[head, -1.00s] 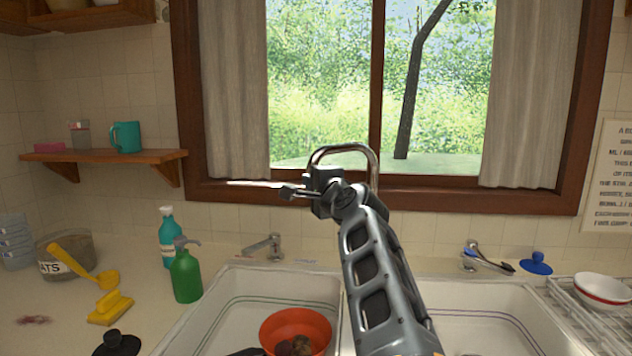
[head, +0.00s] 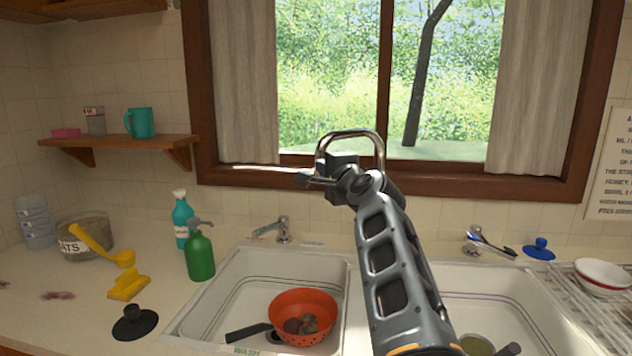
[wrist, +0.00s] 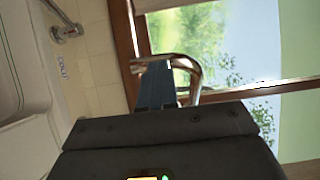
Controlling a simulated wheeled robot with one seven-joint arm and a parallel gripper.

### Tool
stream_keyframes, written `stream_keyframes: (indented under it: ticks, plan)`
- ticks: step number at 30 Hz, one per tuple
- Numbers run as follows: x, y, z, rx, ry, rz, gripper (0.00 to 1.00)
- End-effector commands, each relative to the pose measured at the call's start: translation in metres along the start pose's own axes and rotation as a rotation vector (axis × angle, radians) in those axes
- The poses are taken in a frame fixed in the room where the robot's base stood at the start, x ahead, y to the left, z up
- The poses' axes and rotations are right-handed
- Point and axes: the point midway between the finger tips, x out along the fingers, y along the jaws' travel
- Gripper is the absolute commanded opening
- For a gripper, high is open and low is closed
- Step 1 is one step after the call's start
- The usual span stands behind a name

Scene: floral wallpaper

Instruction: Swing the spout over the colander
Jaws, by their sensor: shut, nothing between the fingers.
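The chrome spout (head: 352,134) arches up in front of the window, at the middle of the head view. Its lower part is hidden behind my arm. The orange colander (head: 318,335) sits in the left sink basin, below and to the left of the spout, with dark round items in it. My gripper (head: 306,180) is shut and empty, its fingers pointing left just below the arch. In the wrist view the fingers (wrist: 155,84) lie beside the curved spout (wrist: 193,70). I cannot tell whether they touch it.
Two tap handles, left (head: 283,232) and right (head: 474,241), stand behind the sink. A green soap bottle (head: 200,256) and a teal bottle (head: 182,222) stand left of it. A dark pan handle (head: 248,333) lies beside the colander. A dish rack (head: 590,305) is at right.

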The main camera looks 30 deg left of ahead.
Motion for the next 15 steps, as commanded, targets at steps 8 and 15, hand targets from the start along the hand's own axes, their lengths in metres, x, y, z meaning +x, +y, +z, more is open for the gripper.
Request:
stream_keyframes:
  ticks: [8,15]
  plan:
    - [-0.017,0.001,0.007,-0.001,0.001,0.0,0.0]
    - [-0.039,0.002,0.024,-0.001,0.001,0.0,0.0]
